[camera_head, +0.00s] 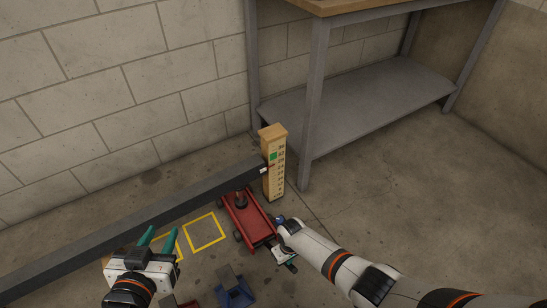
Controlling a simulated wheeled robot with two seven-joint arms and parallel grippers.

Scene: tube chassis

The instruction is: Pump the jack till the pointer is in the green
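A red trolley jack (255,222) stands on the floor, its dark saddle (241,199) under a long grey beam (150,219). A wooden gauge post (274,185) stands at the beam's right end, with a scale and a green patch (273,156). A small pointer (264,170) at the beam's end sits a little below the green. My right gripper (290,264) is low at the jack's near end. My wrist covers much of that area, so its grip and any jack handle are unclear. My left gripper (158,239) is open and empty, left of the jack.
Yellow squares (222,239) are marked on the floor left of the jack. A blue stand (236,293) and a partly hidden red object (180,303) are at the bottom. A workbench with a grey lower shelf (365,110) stands behind. The floor at right is clear.

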